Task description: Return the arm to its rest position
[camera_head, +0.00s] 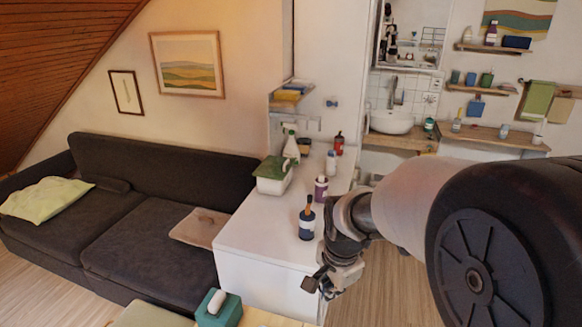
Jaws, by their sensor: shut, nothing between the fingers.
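My arm reaches in from the right of the head view, with a large dark joint close to the camera and a pale link behind it. My gripper (318,284) hangs at the arm's end, pointing down and left. It is shut and empty. It is beside the front right corner of the white counter (262,228), in front of its side face. Whether it touches the counter cannot be told.
A teal box (218,312) is at the bottom. A dark sofa (150,220) stands left. Wooden floor (385,290) shows right.

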